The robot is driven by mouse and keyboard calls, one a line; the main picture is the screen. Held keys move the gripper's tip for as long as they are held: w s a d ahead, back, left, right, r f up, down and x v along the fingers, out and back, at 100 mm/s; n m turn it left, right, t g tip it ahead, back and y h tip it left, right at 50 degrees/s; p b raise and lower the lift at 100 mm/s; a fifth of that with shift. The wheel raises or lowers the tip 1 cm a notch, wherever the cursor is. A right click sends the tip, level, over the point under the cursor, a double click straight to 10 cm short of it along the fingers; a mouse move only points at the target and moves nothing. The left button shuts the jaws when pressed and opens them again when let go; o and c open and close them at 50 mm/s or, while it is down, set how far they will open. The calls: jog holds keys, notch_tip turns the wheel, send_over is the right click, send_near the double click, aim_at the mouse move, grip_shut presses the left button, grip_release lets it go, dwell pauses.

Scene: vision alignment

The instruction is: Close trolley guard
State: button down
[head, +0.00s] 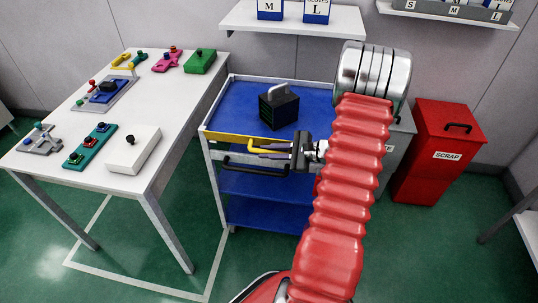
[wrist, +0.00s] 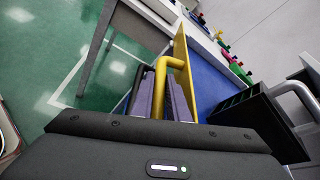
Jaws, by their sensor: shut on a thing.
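The trolley (head: 213,158) has a blue top shelf. Its yellow guard (head: 228,139) runs along the front edge of that shelf, with a yellow handle (head: 254,146) sticking out. In the wrist view the guard panel (wrist: 181,38) stands beside the blue shelf, and its bent yellow handle (wrist: 171,62) enters between my purple fingers. My gripper (head: 268,151) is shut on this handle. The fingers partly hide the handle, and my arm hides the guard's right end. I cannot tell whether the guard is fully closed.
A black box with a grey handle (head: 279,110) stands on the trolley's top shelf, close behind my gripper. A white table (head: 90,122) with several colored fixtures is at the left. A red scrap bin (head: 437,165) stands at the right. Green floor is clear in front.

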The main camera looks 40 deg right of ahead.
jog(key=shift+w+d+r+m+g+y, duration=0.45)
jog(key=shift+r+m+g+y, duration=0.05)
jog(key=shift+m, duration=0.6)
jog(key=c, duration=2)
grip_release()
jog(key=shift+s, duration=0.15)
jog(key=v, duration=1.3)
jog(key=shift+s+d, duration=0.2)
